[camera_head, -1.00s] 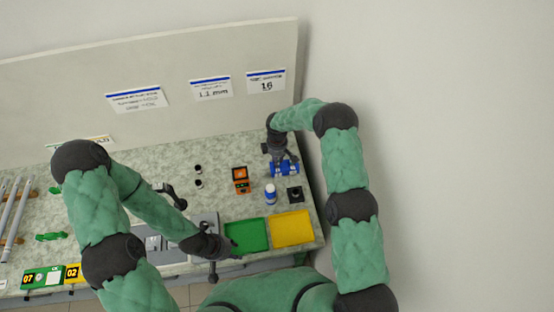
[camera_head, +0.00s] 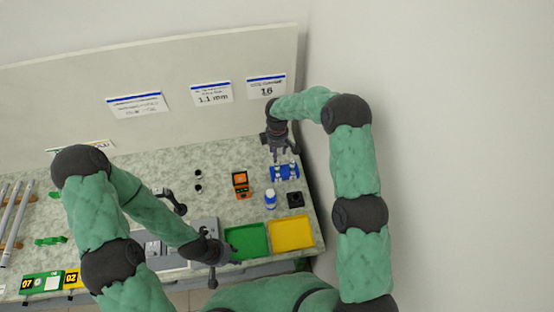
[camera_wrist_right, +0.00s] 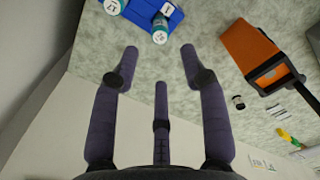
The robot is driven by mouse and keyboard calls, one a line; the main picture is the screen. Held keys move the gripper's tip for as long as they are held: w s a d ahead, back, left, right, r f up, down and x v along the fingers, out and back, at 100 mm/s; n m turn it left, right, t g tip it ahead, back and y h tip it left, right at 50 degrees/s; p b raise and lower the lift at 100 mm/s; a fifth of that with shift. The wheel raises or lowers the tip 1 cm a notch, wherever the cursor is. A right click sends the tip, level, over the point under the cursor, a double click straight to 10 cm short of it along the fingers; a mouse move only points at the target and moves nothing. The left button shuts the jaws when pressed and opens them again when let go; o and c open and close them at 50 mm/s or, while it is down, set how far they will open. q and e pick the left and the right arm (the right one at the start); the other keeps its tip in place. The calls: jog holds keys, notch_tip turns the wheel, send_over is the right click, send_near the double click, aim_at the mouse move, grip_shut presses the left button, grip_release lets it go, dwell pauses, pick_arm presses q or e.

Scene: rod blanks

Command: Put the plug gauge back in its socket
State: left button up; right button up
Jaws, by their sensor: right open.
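The plug gauges appear to be the pale teal-ended cylinders at a blue rack (camera_head: 284,173) at the right of the bench. The right wrist view shows the blue rack (camera_wrist_right: 143,12) at its top edge, with one gauge marked 17 (camera_wrist_right: 112,6) and another gauge (camera_wrist_right: 160,30) lower right. My right gripper (camera_head: 281,155) is just behind the rack in the head view. Its fingers (camera_wrist_right: 158,52) are spread, with nothing between them. My left gripper (camera_head: 213,262) is near the green tray's left edge; its fingers are too small to judge. Which socket is empty cannot be made out.
An orange device (camera_head: 240,183), a blue-and-white bottle (camera_head: 270,199) and a dark square block (camera_head: 295,199) stand near the rack. Green (camera_head: 247,239) and yellow (camera_head: 291,232) trays lie in front. A wall board (camera_head: 200,65) stands behind the bench.

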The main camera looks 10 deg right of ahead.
jog(key=shift+r, duration=1.7)
jog(key=shift+a, duration=0.1)
